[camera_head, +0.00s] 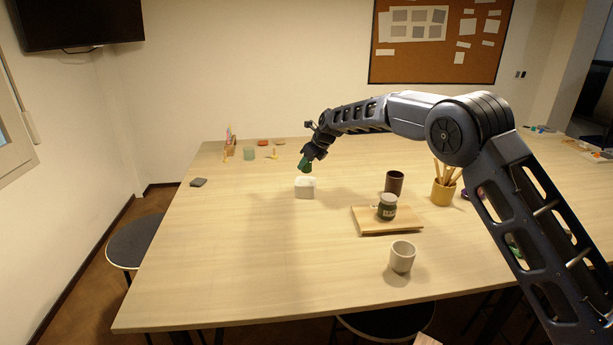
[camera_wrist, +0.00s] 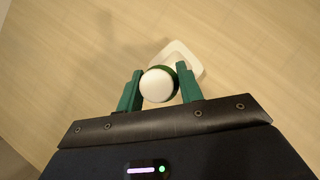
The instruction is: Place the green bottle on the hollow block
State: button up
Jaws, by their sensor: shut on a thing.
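My gripper (camera_head: 305,163) is over the far middle part of the table in the head view. In the wrist view my gripper (camera_wrist: 159,88) has its two green fingers closed on both sides of the green bottle (camera_wrist: 158,84), seen from above with a round white top. In the head view the bottle cannot be told apart from the green fingers. The hollow block (camera_head: 305,191) is white-grey and stands on the table just below my gripper. In the wrist view part of the block (camera_wrist: 187,56) shows beyond the bottle, slightly right. Whether bottle and block touch is hidden.
A wooden board (camera_head: 385,225) with a dark jar (camera_head: 387,207) is right of the block. A dark cup (camera_head: 394,182), a pale cup (camera_head: 402,257) and a brush pot (camera_head: 443,192) stand near it. A green cup (camera_head: 249,154) is behind left. The table's (camera_head: 230,260) front left is clear.

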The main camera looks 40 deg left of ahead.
aim_at(309, 172)
jog(key=shift+f, duration=2.8)
jog(key=shift+f, duration=0.15)
jog(key=o, duration=1.1)
jog(key=shift+c, duration=0.2)
jog(key=shift+r, duration=0.25)
jog(key=v, duration=1.1)
jog(key=shift+d+r, duration=0.25)
jog(key=shift+r, duration=0.1)
